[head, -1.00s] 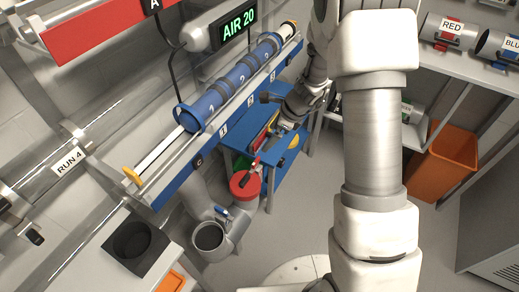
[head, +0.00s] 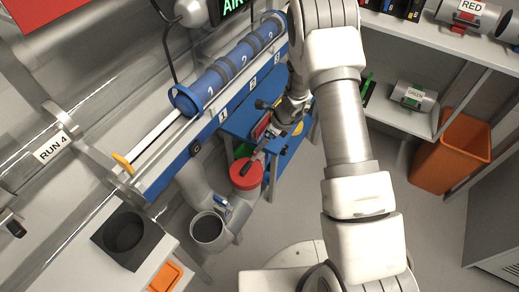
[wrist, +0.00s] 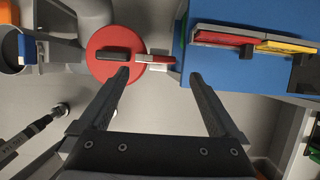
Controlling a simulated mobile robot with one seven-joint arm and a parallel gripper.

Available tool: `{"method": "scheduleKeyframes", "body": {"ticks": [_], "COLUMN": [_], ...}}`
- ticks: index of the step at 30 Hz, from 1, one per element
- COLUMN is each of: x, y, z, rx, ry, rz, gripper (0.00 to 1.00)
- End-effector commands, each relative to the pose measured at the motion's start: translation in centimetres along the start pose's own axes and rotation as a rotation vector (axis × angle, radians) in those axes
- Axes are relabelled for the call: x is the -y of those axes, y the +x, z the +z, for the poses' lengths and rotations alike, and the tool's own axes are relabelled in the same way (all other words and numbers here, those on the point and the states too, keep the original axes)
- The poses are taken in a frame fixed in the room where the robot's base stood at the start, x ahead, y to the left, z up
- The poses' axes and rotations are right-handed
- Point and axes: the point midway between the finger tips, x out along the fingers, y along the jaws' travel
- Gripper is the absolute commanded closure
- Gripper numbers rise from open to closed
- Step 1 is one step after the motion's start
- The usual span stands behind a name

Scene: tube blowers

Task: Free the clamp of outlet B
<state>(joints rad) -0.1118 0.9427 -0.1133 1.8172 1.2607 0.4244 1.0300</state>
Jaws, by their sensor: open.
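A red round cap (head: 246,173) sits on one branch of the grey pipe. It also shows in the wrist view (wrist: 104,72), with a dark bar across it. A small red and white lever (wrist: 155,60) sticks out from the cap's right edge. My gripper (wrist: 159,75) is open and empty, its fingertips on either side of this lever in the picture; I cannot tell any contact. The open outlet (head: 207,228) on the other branch has a blue clamp (head: 221,203), also in the wrist view (wrist: 26,47). I read no letter B on either branch.
A blue cart (wrist: 230,72) with red and yellow pieces stands right beside the cap. A blue tube (head: 215,82) lies on the long rail at left. A black box (head: 122,238) stands on the white bench. An orange bin (head: 452,150) stands at right; open floor lies between.

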Motion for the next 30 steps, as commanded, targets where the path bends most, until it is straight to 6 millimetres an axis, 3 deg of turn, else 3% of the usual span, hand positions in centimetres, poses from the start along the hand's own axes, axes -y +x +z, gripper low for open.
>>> {"method": "scheduleKeyframes", "body": {"ticks": [3,9,15,23,30], "x": [-0.1,-0.1,0.0,0.0,0.0], "y": [2.9,5.9,7.0,7.0,7.0], "z": [-0.2,-0.1,0.0,0.0,0.0], "rx": [-0.001,0.0,0.0,0.0,0.0], "ry": [0.0,-0.001,0.0,0.0,0.0], "rz": [0.002,0.001,0.0,0.0,0.0], "gripper": [0.03,0.03,0.03,0.03,0.44]}}
